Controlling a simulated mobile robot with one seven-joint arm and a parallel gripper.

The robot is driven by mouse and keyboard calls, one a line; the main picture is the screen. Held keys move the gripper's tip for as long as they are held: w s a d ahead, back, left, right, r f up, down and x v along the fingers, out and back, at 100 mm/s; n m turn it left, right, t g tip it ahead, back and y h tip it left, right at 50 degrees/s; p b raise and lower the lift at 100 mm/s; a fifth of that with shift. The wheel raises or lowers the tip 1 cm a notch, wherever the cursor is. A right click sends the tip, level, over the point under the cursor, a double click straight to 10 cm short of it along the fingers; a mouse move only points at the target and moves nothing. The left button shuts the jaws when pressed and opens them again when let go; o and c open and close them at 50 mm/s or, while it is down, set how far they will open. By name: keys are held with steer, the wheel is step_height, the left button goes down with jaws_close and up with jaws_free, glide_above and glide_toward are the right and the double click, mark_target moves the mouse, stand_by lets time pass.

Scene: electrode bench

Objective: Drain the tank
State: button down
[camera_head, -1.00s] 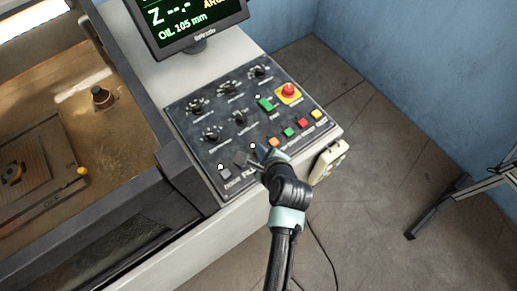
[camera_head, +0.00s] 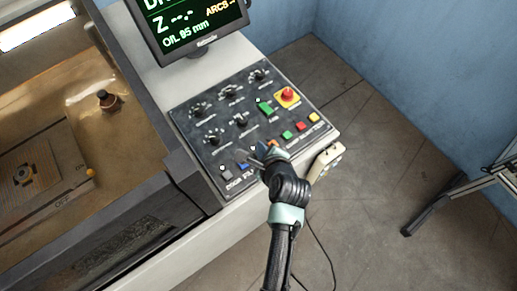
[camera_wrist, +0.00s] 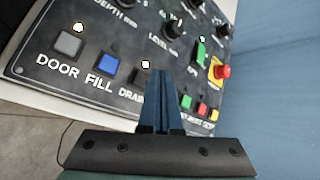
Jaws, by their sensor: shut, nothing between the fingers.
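The tank (camera_head: 136,98) is at the left in the head view, with amber oil inside. The display (camera_head: 195,27) reads OIL 95 mm. The control panel (camera_head: 245,120) is in the middle. In the wrist view, the grey DOOR button (camera_wrist: 69,43) and blue FILL button (camera_wrist: 108,65) are in plain view.
A red emergency stop (camera_head: 288,93) on a yellow plate is at the panel's far right. Green, red and yellow buttons lie to the right of my gripper. Several dials fill the panel's upper left. A pale box (camera_head: 326,161) hangs at the bench edge.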

step_height(320, 180, up, 3)
steer(key=p, duration=0.2)
steer(key=shift+r+p, duration=0.15)
steer(key=shift+p, duration=0.25)
stand_by(0.4)
steer(key=w+r+n+t+h+b, duration=0.15)
steer(key=w+r+n+t, duration=0.35)
steer(key=r, duration=0.9)
steer(key=w+r+n+t+b, duration=0.25)
steer(key=w+r+n, duration=0.3)
steer(key=r, duration=0.85)
steer(key=s+r+n+t+b, duration=0.1)
steer(key=s+r+n+t, duration=0.15)
steer(key=r, duration=0.65)
steer(key=s+r+n+t+b, duration=0.1)
steer(key=r+n+t, duration=0.25)
steer(key=r, duration=0.55)
steer(key=s+r+n+t+h+b, duration=0.1)
steer(key=s+r+n+t, duration=0.4)
steer(key=s+r, duration=0.8)
step_height(320, 180, up, 3)
steer(key=shift+a+f+n+b, duration=0.2)
steer(key=shift+a+n+b, duration=0.15)
steer(key=shift+n, duration=0.6)
steer(key=shift+f, duration=0.1)
